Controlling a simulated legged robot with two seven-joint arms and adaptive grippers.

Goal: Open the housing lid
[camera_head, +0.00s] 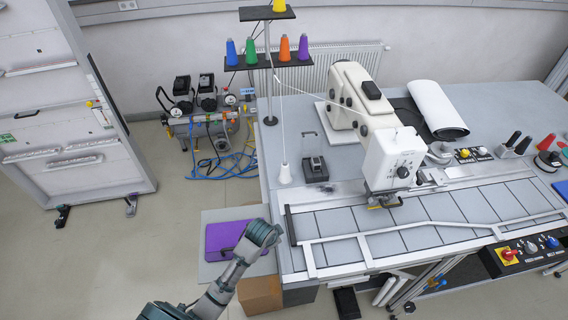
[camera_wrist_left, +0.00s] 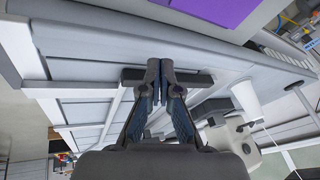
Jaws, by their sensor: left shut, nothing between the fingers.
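The sewing machine (camera_head: 385,130) stands on a grey table with a panelled front section (camera_head: 335,222). A dark bar (camera_head: 291,225) lies along that section's left end. I cannot tell for sure which part is the housing lid. My left arm reaches in from the bottom, with its wrist just left of the dark bar; its fingers are not clear in the head view. In the left wrist view my left gripper (camera_wrist_left: 160,68) is shut and empty, its fingertips in front of a dark bar (camera_wrist_left: 132,76). I cannot tell whether they touch it. My right gripper is not in view.
A purple pad (camera_head: 228,240) lies on a grey surface beside my left wrist, with a cardboard box (camera_head: 260,296) below. A thread stand (camera_head: 268,80) with coloured cones stands behind. A white rail (camera_head: 430,232) crosses the panels. A control box (camera_head: 525,252) is at right.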

